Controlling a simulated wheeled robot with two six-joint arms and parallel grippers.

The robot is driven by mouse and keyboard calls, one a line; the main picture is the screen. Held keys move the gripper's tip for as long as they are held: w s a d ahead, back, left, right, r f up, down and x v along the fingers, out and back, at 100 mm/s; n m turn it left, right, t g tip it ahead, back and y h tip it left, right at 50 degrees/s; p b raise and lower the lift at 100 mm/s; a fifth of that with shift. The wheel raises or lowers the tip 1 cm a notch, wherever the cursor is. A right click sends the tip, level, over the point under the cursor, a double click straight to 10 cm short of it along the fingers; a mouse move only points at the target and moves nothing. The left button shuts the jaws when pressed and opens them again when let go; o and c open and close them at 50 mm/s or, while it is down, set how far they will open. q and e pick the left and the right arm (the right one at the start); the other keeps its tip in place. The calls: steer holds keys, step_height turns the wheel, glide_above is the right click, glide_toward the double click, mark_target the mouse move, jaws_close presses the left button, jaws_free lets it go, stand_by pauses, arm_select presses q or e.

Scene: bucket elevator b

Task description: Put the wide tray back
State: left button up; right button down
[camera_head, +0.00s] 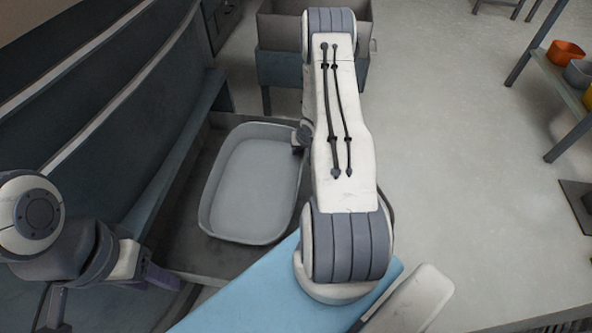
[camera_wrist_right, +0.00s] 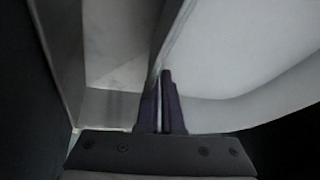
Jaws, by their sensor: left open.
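The wide tray (camera_head: 252,190) is a grey, shallow tub with rounded corners. In the head view it sits inside a dark, box-like bay left of my right arm, and it also fills the right of the right wrist view (camera_wrist_right: 245,50). My right gripper (camera_wrist_right: 164,80) is shut on the tray's rim, one finger on each side of the thin wall. In the head view this gripper is mostly hidden behind my arm, at the tray's upper right edge. My left gripper (camera_head: 112,296) is open and empty at the lower left, apart from the tray.
A dark sloped machine panel (camera_head: 110,130) runs along the left. A blue surface (camera_head: 270,295) lies below the tray. An open grey bin (camera_head: 280,55) stands at the back. A shelf with orange (camera_head: 565,52) and grey bowls is far right. The floor (camera_head: 470,170) between is clear.

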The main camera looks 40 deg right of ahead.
steer(key=shift+s+a+f, duration=0.35)
steer(key=shift+s+f, duration=0.1)
steer(key=shift+s, duration=0.15)
step_height(320, 180, down, 4)
steer(key=b, duration=0.2)
steer(key=shift+b, duration=0.3)
steer(key=c, duration=1.1)
jaws_free()
steer(key=shift+o, duration=0.2)
